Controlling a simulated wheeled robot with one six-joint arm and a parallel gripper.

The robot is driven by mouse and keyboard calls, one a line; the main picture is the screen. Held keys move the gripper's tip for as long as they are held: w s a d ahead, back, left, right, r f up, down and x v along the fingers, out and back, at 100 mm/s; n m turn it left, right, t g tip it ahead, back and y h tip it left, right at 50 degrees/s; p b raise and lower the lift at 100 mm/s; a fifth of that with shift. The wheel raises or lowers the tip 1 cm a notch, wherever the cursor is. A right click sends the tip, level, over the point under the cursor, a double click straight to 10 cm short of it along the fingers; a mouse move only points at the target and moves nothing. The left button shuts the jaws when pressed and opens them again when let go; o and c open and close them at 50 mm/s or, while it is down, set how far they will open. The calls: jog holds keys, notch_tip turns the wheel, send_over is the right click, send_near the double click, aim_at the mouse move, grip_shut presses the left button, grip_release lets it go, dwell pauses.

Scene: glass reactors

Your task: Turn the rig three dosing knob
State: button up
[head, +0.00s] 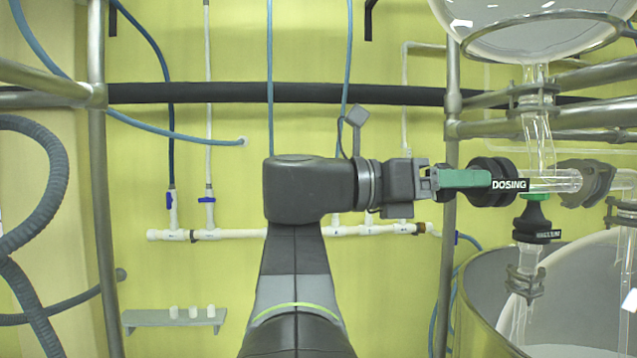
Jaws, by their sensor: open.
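The black dosing knob (488,165) sits at the left end of a horizontal glass tube, at right in the head view. A white-lettered DOSING label (509,185) is beside it. My gripper (484,179) comes in from the left, with its green fingers pointing right and their tips at the knob. The jaws are open. The fingers are seen from the side and cover the middle of the knob, so the gap between them is hidden. I cannot tell whether they touch the knob. No rig number shows.
A second black knob (533,222) with a label hangs below the tube. A glass vessel (535,28) is above, and a large metal-rimmed vessel (470,310) is below right. A steel upright (450,245) stands close to my gripper. White pipes (270,233) run along the wall behind.

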jog(key=s+a+b, duration=0.1)
jog(key=a+b, duration=0.3)
jog(key=a, duration=0.9)
jog(key=shift+a, duration=0.3)
dwell(6.4)
